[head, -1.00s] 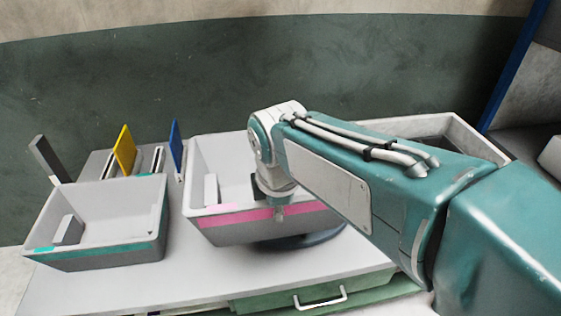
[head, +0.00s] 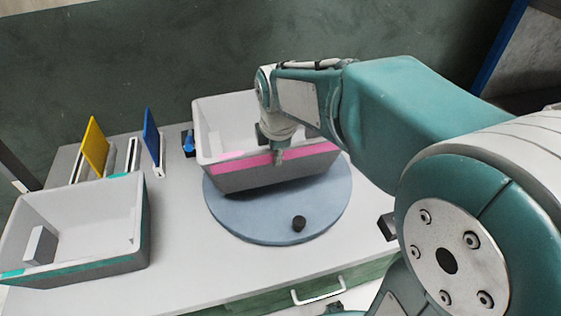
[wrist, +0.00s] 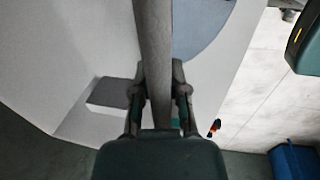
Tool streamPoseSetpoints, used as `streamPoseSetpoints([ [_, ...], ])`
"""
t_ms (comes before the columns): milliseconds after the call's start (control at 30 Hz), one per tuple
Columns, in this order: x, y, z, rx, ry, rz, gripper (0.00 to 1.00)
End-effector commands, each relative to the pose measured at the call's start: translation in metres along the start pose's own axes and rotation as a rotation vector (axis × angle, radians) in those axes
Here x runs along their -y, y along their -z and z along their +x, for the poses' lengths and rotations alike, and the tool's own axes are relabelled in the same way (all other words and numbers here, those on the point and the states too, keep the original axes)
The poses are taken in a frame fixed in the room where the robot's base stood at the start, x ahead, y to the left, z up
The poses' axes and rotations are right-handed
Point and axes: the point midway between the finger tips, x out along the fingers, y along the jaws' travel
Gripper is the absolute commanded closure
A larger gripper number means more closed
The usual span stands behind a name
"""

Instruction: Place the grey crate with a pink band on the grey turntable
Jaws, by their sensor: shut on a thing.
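The grey crate with a pink band (head: 235,180) is over the back half of the turntable in the head view, looking slightly tilted. I cannot tell whether its base touches the disc. The grey turntable (head: 250,222) is a round blue-grey disc with a small black knob on its front part; part of it also shows in the wrist view (wrist: 193,28). My gripper (head: 279,155) is shut on the crate's front wall. In the wrist view my gripper (wrist: 156,92) has its fingers on either side of the wall's rim (wrist: 153,40).
A grey crate with a teal band (head: 100,272) stands at the left, holding a grey block (head: 40,245). Behind it stand a yellow panel (head: 95,146) and a blue panel (head: 151,134). A green drawer (head: 255,306) is below the table's front edge. The table between the teal-banded crate and turntable is clear.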

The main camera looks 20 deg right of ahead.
Motion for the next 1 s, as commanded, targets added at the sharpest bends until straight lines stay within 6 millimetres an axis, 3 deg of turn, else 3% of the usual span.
streamPoseSetpoints([
  [200, -0.016, -0.017, 0.042, 0.001, 0.005, 0.002, 1.00],
  [467, -0.026, -0.028, 0.066, 0.001, 0.003, 0.001, 1.00],
  [600, -0.021, -0.027, 0.087, 0.000, 0.004, -0.001, 1.00],
  [867, -0.020, -0.027, 0.093, 0.000, 0.000, -0.001, 1.00],
  [900, -0.020, -0.027, 0.094, 0.000, 0.001, -0.001, 0.76],
  [967, -0.020, -0.027, 0.094, 0.000, 0.001, -0.001, 0.49],
  [1000, -0.020, -0.027, 0.093, 0.000, 0.001, -0.001, 0.46],
])
